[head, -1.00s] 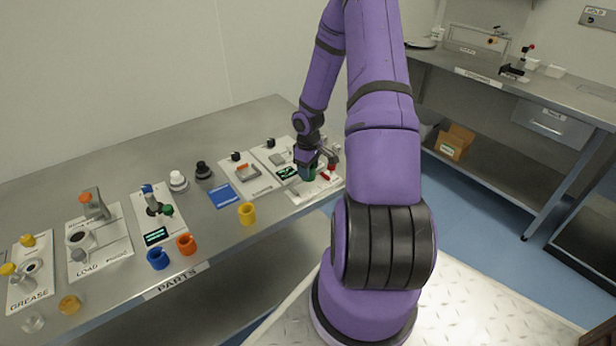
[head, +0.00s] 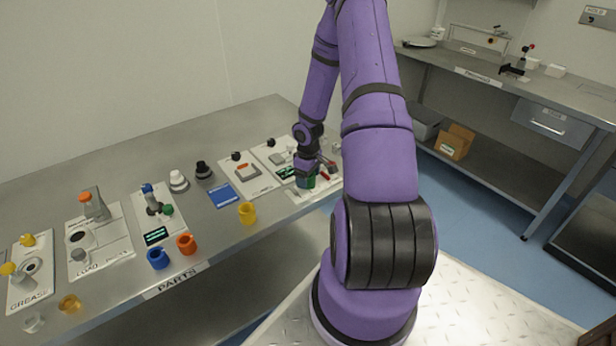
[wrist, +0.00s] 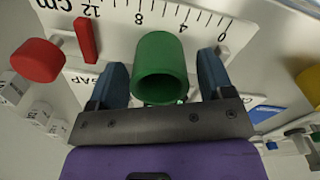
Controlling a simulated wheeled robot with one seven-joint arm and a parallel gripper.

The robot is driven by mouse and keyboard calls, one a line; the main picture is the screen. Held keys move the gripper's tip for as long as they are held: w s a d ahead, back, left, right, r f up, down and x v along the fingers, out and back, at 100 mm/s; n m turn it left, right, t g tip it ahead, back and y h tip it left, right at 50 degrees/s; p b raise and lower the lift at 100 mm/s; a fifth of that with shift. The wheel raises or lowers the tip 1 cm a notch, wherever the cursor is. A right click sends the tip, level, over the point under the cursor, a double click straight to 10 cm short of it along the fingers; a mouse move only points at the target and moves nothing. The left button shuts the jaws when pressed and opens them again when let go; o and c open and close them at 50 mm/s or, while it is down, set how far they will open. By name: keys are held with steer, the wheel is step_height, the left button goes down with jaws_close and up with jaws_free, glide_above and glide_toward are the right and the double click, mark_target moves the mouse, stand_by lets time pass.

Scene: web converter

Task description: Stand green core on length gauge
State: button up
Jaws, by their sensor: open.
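The green core (wrist: 160,62) is a hollow tube on the white length gauge (wrist: 205,42) in the wrist view, in front of its printed centimetre scale. Its open end faces my camera; whether its far end sits flat is hidden. My gripper (wrist: 162,80) is open, with one blue finger on each side of the core and a visible gap at both sides. In the head view my gripper (head: 306,178) is low over the gauge at the right end of the bench, and it mostly hides the core. The gauge's red slider (wrist: 86,40) and red knob (wrist: 38,60) are left of the core.
A yellow core (head: 247,212), an orange core (head: 186,244) and a blue core (head: 158,258) stand along the bench's front edge. A blue mat (head: 224,195) and several labelled fixtures lie behind and left of them. A yellow part (wrist: 311,80) shows at the wrist view's right edge.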

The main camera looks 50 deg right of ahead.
steer(key=shift+r, duration=0.1)
step_height(320, 180, up, 12)
steer(key=s+a+r+m+t+h, duration=0.1)
steer(key=a+r, duration=0.7)
steer(key=r, duration=0.4)
steer(key=s+a+r+h, duration=0.1)
steer(key=a+r+h, duration=0.1)
steer(key=a+r, duration=0.8)
steer(key=s+a+r+t+y, duration=0.1)
steer(key=s+a+r+t, duration=0.1)
steer(key=s+a+r, duration=0.4)
steer(key=s+a+r+t+y, duration=0.2)
steer(key=s+a+r, duration=0.4)
steer(key=s, duration=0.4)
steer(key=shift+s+a+r+m, duration=0.35)
steer(key=shift+s+a+m, duration=0.05)
steer(key=shift+a, duration=0.05)
steer(key=shift+d, duration=0.1)
